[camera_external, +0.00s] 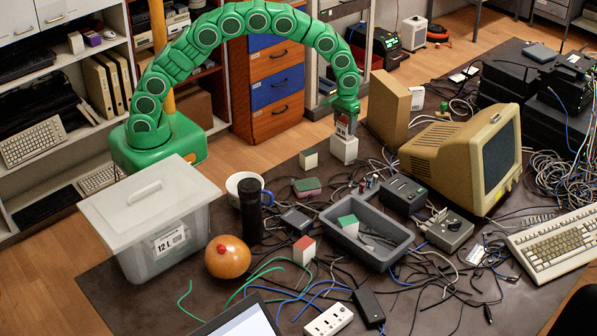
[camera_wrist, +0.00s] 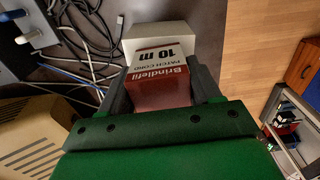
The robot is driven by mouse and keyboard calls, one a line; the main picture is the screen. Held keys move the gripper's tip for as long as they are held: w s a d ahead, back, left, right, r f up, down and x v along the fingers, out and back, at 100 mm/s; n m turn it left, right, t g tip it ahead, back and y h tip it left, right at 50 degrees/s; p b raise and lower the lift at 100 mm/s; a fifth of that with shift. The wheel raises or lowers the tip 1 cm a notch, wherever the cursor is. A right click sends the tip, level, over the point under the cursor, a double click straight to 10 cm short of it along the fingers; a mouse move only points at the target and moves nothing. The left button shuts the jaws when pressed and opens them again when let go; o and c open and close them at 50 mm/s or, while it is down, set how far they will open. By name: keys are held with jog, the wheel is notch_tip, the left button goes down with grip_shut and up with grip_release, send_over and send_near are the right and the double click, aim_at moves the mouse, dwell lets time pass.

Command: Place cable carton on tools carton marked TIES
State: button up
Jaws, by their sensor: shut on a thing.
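The cable carton, dark red and white, reads "Brindlefil PATCH CORD 10 m" in the wrist view (camera_wrist: 165,80). My gripper (camera_external: 344,122) is shut on it, with one finger on each side. In the external view the carton (camera_external: 343,128) is directly over a plain white carton (camera_external: 344,150) on the table. The white carton also shows just beyond the held one in the wrist view (camera_wrist: 155,36). I cannot tell whether the two touch. No TIES marking is readable, so I cannot tell whether this white carton is the tools carton.
A tan upright box (camera_external: 389,108) stands close at the right, with a beige monitor (camera_external: 440,150) beyond it. A small white carton (camera_external: 308,160) stands at the left. Cables lie around. A grey tray (camera_external: 385,262) and a lidded bin (camera_external: 140,252) are nearer the camera.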

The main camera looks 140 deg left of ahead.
aim_at(345, 119)
jog(key=o, duration=1.1)
jog(key=shift+f, duration=0.1)
jog(key=shift+o, duration=0.2)
notch_tip(345, 119, up, 12)
